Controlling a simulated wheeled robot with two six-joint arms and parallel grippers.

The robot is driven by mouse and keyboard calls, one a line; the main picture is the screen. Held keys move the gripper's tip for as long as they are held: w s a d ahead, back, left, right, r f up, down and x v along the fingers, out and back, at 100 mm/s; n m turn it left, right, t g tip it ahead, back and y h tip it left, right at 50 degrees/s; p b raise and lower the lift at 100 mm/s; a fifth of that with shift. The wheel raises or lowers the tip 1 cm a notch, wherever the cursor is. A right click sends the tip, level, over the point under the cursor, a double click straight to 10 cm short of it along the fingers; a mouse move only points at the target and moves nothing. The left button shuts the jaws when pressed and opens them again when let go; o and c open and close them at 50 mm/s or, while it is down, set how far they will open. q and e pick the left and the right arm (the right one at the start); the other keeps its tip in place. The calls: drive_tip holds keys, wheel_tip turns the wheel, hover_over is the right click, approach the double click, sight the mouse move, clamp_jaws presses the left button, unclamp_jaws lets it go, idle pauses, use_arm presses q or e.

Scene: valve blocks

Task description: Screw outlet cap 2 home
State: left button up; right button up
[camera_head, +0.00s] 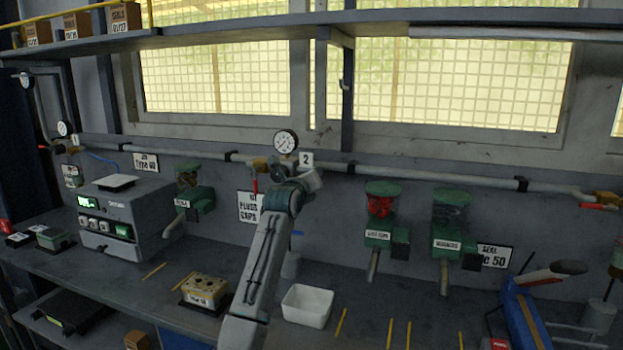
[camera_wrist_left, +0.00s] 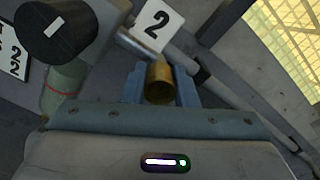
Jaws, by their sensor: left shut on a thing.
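My left gripper (camera_wrist_left: 160,88) is shut on a brass cylindrical piece, which I take to be outlet cap 2 (camera_wrist_left: 159,82), held between its two blue-grey fingers in the left wrist view. A white plate marked 2 (camera_wrist_left: 156,26) is just beyond it; the plate also shows in the head view (camera_head: 306,159). In the head view my left arm reaches up from the bottom to the wall pipe below the round gauge (camera_head: 285,142). There the wrist hides the fingertips and the cap. I cannot tell how deep the cap sits on its outlet. My right gripper is not in view.
The grey pipe (camera_head: 420,173) runs along the wall, with brass fittings at both ends. Green dispensers (camera_head: 380,210) hang right of my arm. A shelf (camera_head: 200,36) crosses above.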

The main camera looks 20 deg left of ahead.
use_arm(q)
drive_tip(key=shift+f, duration=0.1)
idle(0.3)
drive_tip(key=o, duration=1)
drive_tip(key=s+b, duration=0.3)
drive_tip(key=s, duration=0.7)
drive_tip(key=shift+s+a, duration=0.2)
drive_tip(key=shift+s, duration=0.2)
